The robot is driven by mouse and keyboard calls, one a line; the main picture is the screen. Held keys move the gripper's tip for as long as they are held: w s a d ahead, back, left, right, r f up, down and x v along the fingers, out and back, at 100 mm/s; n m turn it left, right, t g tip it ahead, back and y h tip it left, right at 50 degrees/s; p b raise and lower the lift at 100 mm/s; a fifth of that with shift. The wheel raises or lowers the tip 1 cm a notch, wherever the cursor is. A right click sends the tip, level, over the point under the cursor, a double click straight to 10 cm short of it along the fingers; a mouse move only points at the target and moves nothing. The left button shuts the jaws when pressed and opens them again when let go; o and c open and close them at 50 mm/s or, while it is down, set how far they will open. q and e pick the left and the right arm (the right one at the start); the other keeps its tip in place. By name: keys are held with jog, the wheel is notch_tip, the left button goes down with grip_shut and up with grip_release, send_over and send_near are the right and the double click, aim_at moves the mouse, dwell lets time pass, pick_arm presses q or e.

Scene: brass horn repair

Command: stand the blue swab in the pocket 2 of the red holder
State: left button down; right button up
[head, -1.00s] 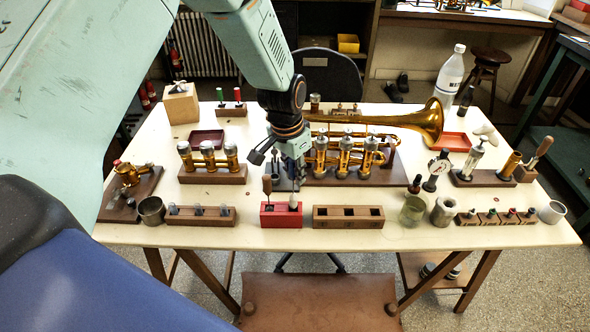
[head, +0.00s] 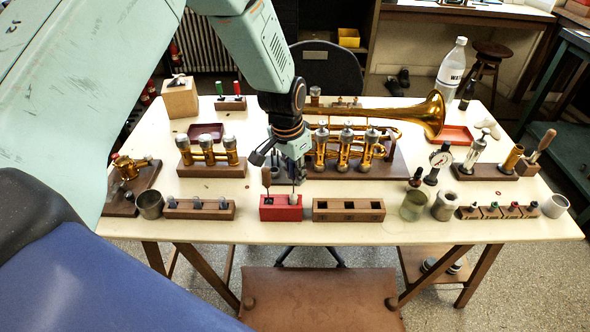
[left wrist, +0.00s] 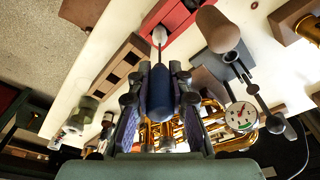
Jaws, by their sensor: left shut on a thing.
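The red holder (head: 280,214) stands near the front edge of the table; part of it also shows in the left wrist view (left wrist: 176,14). My left gripper (head: 292,180) is shut on the blue swab (left wrist: 161,94), whose blue handle lies between the fingers. The swab's thin shaft and white tip (left wrist: 159,36) point down to the holder. In the head view the white tip (head: 294,198) is at the holder's right-hand pocket; I cannot tell how far it is inside. A brown-handled tool (head: 267,178) stands in the holder's left part. My right gripper is not in view.
A brown block with square pockets (head: 348,217) stands close to the right of the holder, and a wooden rack (head: 199,215) stands to its left. The brass horn (head: 420,116) and its wooden base lie just behind my gripper. A glass jar (head: 413,207) stands further right.

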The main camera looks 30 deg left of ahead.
pick_arm(q)
jog(key=shift+f+b, duration=0.7)
jog(key=shift+f, duration=0.65)
jog(key=c, duration=1.2)
grip_release()
jog(key=shift+o, duration=0.2)
notch_tip(320, 180, up, 12)
jog(key=s, duration=0.1)
jog(key=shift+s+a, duration=0.3)
jog(key=shift+s, duration=0.05)
